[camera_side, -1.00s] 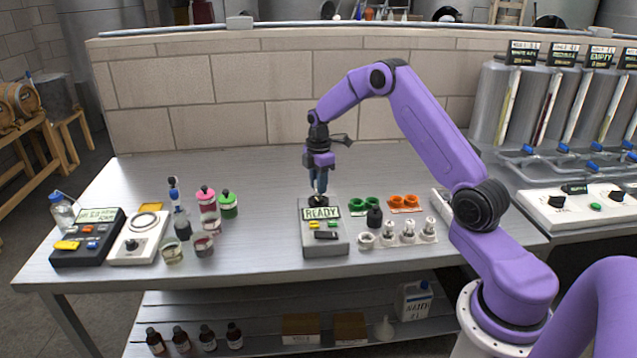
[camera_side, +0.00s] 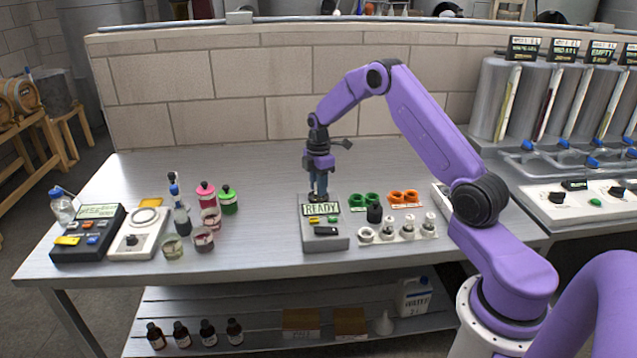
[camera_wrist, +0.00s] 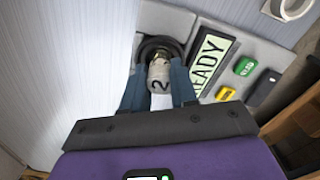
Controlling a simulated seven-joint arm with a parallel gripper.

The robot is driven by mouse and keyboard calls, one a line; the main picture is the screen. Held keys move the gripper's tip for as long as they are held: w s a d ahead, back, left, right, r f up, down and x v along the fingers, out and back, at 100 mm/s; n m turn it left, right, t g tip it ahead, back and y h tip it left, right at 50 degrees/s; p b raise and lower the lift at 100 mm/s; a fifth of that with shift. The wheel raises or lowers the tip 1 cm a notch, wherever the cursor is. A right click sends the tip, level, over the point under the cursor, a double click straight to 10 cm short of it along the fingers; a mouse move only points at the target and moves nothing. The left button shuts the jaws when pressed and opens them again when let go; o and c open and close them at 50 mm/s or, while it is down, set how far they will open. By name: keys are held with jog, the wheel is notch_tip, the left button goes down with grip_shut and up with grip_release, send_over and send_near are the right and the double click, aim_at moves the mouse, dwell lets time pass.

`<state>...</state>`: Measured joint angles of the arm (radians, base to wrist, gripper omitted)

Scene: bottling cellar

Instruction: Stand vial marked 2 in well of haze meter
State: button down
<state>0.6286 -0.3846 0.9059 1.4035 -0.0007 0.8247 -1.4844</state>
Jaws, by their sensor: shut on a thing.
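The haze meter (camera_side: 338,241) is a grey box with a READY display, standing near the front middle of the table. Its dark round well (camera_wrist: 149,48) is at the end of the display in the wrist view. My gripper (camera_side: 318,197) is shut on the vial marked 2 (camera_wrist: 160,76), one blue finger on each side. The 2 shows on its pale surface in the wrist view. The vial is at the well, overlapping its dark ring. I cannot tell how deep it sits, as the fingers hide much of it in the side view.
Bottles, jars and two instruments crowd the left. The table between is clear.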

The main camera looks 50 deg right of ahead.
jog(key=shift+f, duration=1.15)
dwell(0.6)
jog(key=c, duration=0.9)
grip_release()
jog(key=shift+s, duration=0.1)
jog(key=shift+c, duration=1.2)
jog(key=shift+r, duration=0.5)
jog(key=shift+o, duration=1.3)
jog(key=shift+r, duration=2.65)
